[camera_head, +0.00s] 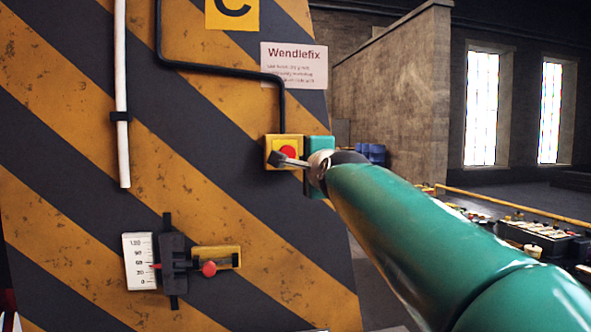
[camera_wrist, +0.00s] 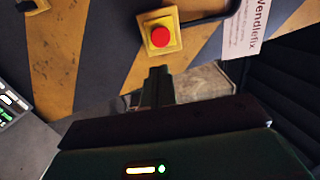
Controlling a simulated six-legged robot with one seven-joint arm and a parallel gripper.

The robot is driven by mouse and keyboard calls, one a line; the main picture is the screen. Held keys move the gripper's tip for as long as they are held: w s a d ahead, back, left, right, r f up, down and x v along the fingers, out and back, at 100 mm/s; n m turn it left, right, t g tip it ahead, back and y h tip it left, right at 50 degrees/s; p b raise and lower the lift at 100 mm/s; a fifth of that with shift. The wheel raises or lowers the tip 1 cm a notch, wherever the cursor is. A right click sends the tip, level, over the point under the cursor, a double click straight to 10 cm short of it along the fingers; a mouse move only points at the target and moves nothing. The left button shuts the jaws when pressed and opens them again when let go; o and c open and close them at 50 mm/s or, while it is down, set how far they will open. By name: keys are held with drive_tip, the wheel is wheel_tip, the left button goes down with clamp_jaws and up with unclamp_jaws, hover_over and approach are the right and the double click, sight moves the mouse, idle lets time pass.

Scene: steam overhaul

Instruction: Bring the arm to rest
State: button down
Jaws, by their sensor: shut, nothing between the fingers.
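My green arm reaches in from the lower right of the head view. My gripper (camera_head: 279,158) is at its end, in front of the striped panel (camera_head: 60,90), and overlaps the lower part of a red push button (camera_head: 289,152) on a yellow box. In the wrist view my gripper (camera_wrist: 158,72) is shut and empty, its tips just below the red button (camera_wrist: 160,36) in the picture. I cannot tell whether the tips touch the button box.
A slider gauge (camera_head: 170,262) with a red knob (camera_head: 209,268) sits lower left on the panel. A Wendlefix sign (camera_head: 294,66) hangs above the button, beside a black pipe (camera_head: 215,69). A battery-like bench (camera_head: 540,238) stands at right. Open floor lies behind.

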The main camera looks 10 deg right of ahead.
drive_tip(key=s+f+n+g, duration=0.6)
drive_tip(key=s+f+n, duration=0.2)
drive_tip(key=s+f, duration=0.8)
drive_tip(key=s+f+n+g, duration=0.6)
drive_tip(key=s+f+n, duration=0.3)
drive_tip(key=s+f, duration=0.7)
wheel_tip(320, 180, down, 8)
drive_tip(key=shift+s+a+r+n+g+h, duration=0.2)
drive_tip(key=shift+a+n+g+h, duration=0.1)
drive_tip(key=shift+a, duration=0.1)
drive_tip(key=c, duration=2.2)
unclamp_jaws()
